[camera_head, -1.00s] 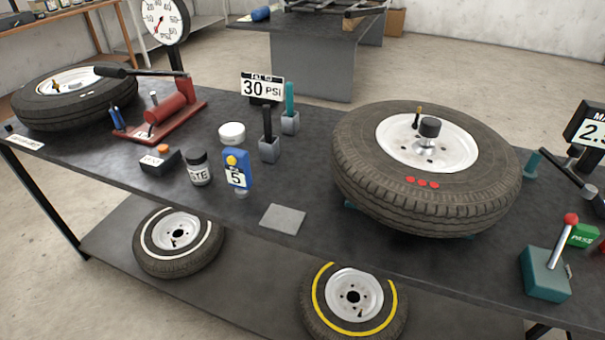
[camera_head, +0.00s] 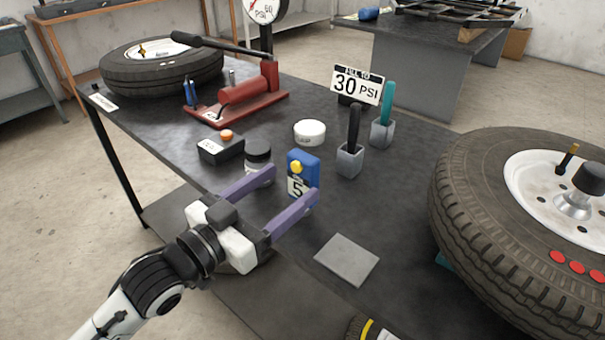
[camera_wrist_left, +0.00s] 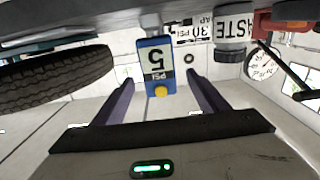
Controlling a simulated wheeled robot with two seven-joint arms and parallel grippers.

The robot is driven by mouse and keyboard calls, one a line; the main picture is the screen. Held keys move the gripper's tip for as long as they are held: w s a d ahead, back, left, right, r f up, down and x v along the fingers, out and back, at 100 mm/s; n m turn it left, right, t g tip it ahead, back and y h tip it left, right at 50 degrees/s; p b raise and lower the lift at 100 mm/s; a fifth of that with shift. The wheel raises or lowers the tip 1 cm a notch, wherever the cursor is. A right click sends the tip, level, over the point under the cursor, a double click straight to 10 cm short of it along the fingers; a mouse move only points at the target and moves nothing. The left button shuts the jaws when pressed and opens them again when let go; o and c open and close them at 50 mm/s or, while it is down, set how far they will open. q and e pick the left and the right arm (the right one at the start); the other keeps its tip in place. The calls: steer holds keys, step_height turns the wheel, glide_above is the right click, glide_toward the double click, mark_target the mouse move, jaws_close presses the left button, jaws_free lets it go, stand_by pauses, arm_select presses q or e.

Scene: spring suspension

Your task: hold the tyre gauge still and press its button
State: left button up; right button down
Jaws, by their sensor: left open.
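In the left wrist view the gauge (camera_wrist_left: 155,62) appears upside down between the open fingers, with clear gaps on both sides. My right gripper is not in view.
A black box with an orange button (camera_head: 220,148), a white tub (camera_head: 310,132) and two grey holders (camera_head: 350,160) are nearby. A grey plate (camera_head: 347,259) lies in front; a large tyre (camera_head: 470,230) is right.

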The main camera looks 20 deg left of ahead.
mark_target(316, 164)
arm_select(q)
steer(key=x, duration=0.9)
steer(key=shift+d, duration=0.15)
steer(key=shift+c, duration=0.2)
steer(key=c, duration=1.3)
stand_by(1.8)
